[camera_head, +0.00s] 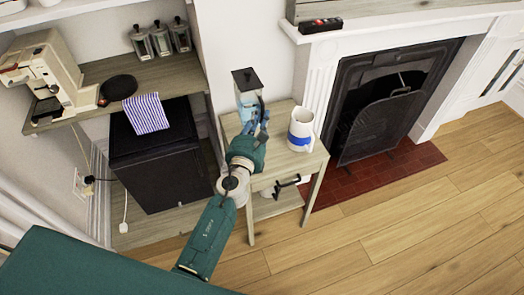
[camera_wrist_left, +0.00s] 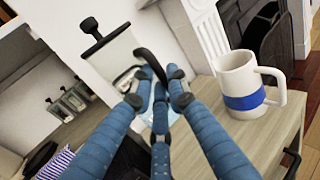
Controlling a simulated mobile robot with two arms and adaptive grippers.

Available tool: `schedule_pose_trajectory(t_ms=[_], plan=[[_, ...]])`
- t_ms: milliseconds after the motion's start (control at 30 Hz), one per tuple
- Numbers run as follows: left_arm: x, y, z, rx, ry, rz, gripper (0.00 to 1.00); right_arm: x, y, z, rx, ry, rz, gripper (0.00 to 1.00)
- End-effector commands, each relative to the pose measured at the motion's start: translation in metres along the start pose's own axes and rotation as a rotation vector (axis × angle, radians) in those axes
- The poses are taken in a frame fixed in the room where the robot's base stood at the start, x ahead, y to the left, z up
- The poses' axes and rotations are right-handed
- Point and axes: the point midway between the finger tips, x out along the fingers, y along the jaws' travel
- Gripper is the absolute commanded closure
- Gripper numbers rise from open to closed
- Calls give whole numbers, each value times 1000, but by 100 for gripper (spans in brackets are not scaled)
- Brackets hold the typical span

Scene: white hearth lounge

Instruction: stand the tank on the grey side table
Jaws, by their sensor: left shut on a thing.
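The tank (camera_head: 246,78) has a dark grey lid part with a small knob and a paler, clear-looking body. My left gripper (camera_head: 255,117) is shut on it, over the back of the grey side table (camera_head: 284,165). In the left wrist view the tank (camera_wrist_left: 108,55) appears tilted beyond the blue fingers of the left gripper (camera_wrist_left: 154,88), which hide its lower part. A dark curved handle shows between the fingertips. The table top (camera_wrist_left: 262,138) lies below and to the right. I cannot tell whether the tank touches the table. My right gripper is not in view.
A white mug (camera_head: 301,128) with a blue band stands on the right of the table top. The table has a dark handle at its front. A coffee machine (camera_head: 42,72), striped cloth (camera_head: 146,113) and several jars are on shelving at left. A fireplace (camera_head: 385,105) is at right.

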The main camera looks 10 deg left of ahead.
Motion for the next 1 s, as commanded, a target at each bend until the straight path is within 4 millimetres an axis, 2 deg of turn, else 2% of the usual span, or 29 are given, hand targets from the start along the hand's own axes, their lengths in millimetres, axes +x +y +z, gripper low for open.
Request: schedule_pose_trajectory(t_ms=[33,400,533,667,900,1000], plan=[[1,0,-18,1,-5,0,100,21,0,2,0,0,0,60],[1,0,-89,4,-6,1,100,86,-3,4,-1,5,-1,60],[1,0,-102,4,-6,0,100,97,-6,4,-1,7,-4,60],[1,0,-106,2,-7,2,100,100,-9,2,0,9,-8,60],[1,0,-141,5,-5,1,100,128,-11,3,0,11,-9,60],[1,0,-148,4,-6,0,100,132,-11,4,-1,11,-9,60]])
